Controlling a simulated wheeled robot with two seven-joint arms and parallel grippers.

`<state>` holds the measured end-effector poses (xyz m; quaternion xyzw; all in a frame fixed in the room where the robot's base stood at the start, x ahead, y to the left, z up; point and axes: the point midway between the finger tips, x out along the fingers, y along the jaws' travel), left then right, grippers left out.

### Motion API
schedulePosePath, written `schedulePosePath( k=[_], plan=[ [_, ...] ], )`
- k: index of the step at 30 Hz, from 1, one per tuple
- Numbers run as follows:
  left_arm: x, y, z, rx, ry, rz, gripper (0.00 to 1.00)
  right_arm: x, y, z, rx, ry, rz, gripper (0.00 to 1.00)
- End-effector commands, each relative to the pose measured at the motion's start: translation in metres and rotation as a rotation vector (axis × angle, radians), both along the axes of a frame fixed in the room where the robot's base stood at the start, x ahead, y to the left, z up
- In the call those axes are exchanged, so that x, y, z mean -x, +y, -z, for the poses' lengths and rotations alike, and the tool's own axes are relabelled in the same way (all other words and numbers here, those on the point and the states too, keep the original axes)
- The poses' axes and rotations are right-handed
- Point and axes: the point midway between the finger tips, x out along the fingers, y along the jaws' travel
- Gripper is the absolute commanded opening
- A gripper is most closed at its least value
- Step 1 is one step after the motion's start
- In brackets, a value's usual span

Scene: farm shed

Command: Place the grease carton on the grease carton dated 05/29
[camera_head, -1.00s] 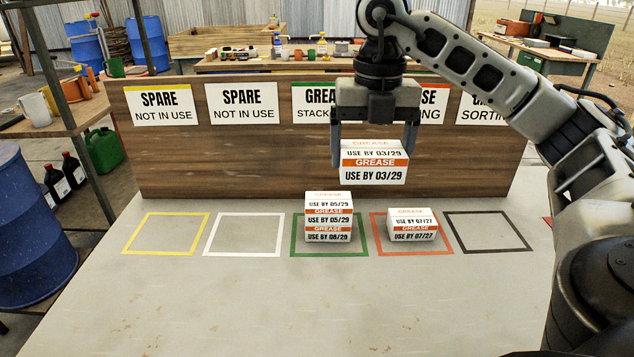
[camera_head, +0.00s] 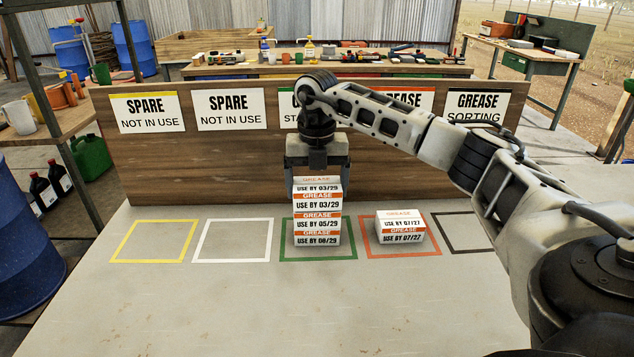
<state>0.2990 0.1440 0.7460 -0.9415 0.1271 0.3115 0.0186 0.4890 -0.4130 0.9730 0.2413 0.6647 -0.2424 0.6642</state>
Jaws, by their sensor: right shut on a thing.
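The grease carton marked 03/29 (camera_head: 317,197) is at the top of the stack in the green square. My right gripper (camera_head: 318,180) is shut on it from above, its fingers partly hidden at the carton's sides. The grease carton marked 05/29 (camera_head: 317,224) is directly below it, with no clear gap between them. A carton marked 08/29 (camera_head: 317,239) is at the bottom of the stack. The cartons look upright and roughly aligned. My left gripper is not in view.
A carton marked 07/27 (camera_head: 401,230) stands in the red square, right of the stack. The yellow (camera_head: 115,250), white (camera_head: 199,250) and black (camera_head: 455,249) squares are empty. A wooden board (camera_head: 200,165) with signs stands behind. The table's front is clear.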

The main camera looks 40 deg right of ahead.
Motion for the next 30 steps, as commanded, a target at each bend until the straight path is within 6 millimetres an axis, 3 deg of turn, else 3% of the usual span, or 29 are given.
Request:
schedulePosePath(
  k=[11, 12, 13, 23, 30],
  plan=[
    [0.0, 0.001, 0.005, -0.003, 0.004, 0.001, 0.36, 0.0, 0.0, 0.004, 0.0, -0.001, 0.001, 0.61],
    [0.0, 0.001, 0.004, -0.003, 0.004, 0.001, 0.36, 0.0, 0.0, 0.004, 0.0, -0.001, 0.001, 0.92],
    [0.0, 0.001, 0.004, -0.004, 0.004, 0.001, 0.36, 0.0, 0.0, 0.004, 0.0, -0.001, 0.001, 1.0],
    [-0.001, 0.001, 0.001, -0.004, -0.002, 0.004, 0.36, 0.0, 0.0, -0.002, 0.0, -0.004, 0.001, 1.0],
    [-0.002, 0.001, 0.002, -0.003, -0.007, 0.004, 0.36, -0.001, 0.0, -0.046, 0.0, -0.008, 0.001, 1.0]
  ],
)
